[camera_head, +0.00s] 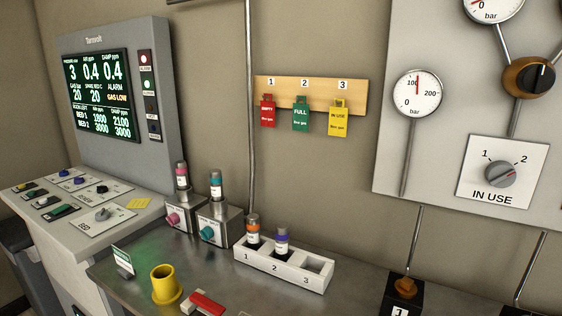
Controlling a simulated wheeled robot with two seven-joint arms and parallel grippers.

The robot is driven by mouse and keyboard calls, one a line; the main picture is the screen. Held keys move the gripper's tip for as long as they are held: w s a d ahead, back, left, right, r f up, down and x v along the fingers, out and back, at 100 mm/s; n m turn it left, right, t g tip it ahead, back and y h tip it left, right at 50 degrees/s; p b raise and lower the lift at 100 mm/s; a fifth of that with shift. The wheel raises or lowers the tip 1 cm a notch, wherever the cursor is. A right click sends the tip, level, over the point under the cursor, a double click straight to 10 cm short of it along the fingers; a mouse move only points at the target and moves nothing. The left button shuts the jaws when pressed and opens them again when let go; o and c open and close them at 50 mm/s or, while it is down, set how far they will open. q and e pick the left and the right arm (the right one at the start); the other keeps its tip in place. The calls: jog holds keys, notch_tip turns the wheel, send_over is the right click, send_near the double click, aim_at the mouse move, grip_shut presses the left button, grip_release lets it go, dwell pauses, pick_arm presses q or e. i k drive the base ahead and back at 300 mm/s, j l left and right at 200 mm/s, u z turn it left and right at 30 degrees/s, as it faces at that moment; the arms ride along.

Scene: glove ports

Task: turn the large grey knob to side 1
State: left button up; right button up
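The large grey knob (501,174) is mounted on a white square plate (474,192) on the grey wall panel at the right. The plate reads 1 at upper left of the knob, 2 at upper right and IN USE below. The knob's raised grip slants from lower left to upper right, and its upper-right end points towards the 2. Neither of my grippers shows in the head view, and nothing touches the knob.
Above the plate are a black knob on an orange-brown body (529,78) and a pressure gauge (418,92). A bench (140,290) below holds a numbered white rack (290,271), a yellow cup (165,284) and a red-and-white object (203,304). A console with a screen (98,92) stands left.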

aim_at(500, 174)
jog(key=j+u, duration=0.2)
jog(key=j, duration=0.6)
jog(key=j+u, duration=0.15)
jog(key=j, duration=0.65)
jog(key=i+j+u, duration=0.2)
jog(key=j, duration=0.55)
jog(key=z, duration=2.4)
jog(key=k+l, duration=0.05)
